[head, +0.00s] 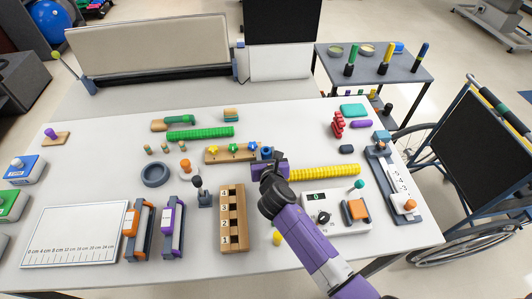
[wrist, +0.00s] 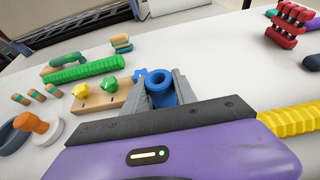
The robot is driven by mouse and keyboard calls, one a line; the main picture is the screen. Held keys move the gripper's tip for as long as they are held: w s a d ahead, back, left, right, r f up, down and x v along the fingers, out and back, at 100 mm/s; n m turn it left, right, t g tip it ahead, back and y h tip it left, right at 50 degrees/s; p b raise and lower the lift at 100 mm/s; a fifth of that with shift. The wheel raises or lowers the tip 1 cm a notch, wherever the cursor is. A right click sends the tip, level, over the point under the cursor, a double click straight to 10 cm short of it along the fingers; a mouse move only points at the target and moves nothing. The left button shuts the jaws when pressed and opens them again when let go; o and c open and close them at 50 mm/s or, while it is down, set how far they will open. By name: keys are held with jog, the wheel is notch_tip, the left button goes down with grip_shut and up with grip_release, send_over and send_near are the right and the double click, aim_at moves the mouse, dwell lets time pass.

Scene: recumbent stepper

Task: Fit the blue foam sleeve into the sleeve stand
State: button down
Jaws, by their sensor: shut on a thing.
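My gripper (wrist: 160,88) is shut on the blue foam sleeve (wrist: 160,84), a short tube with its open end facing up. In the head view the sleeve (head: 267,152) shows just beyond my gripper (head: 268,161). A wooden block (wrist: 92,107) with green, yellow and blue star-shaped pieces lies just left of the sleeve; it may be the sleeve stand, but I cannot tell for sure. In the head view this block (head: 215,157) runs up to the sleeve. My gripper hides its right end and the sleeve's bottom, so I cannot tell whether they touch.
A green ribbed tube (head: 200,133) lies behind the block, and a yellow ribbed tube (head: 325,173) lies right of my gripper. A numbered wooden rack (head: 233,220) and a grey post (head: 204,199) stand in front. The table (head: 290,125) is clear behind my gripper.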

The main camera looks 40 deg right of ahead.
jog(key=c, duration=0.9)
grip_release()
jog(key=shift+p+v, duration=1.75)
jog(key=shift+v, duration=1.2)
jog(key=shift+a, duration=0.1)
jog(key=v, duration=0.7)
jog(key=shift+s+a, duration=0.2)
jog(key=shift+s, duration=0.1)
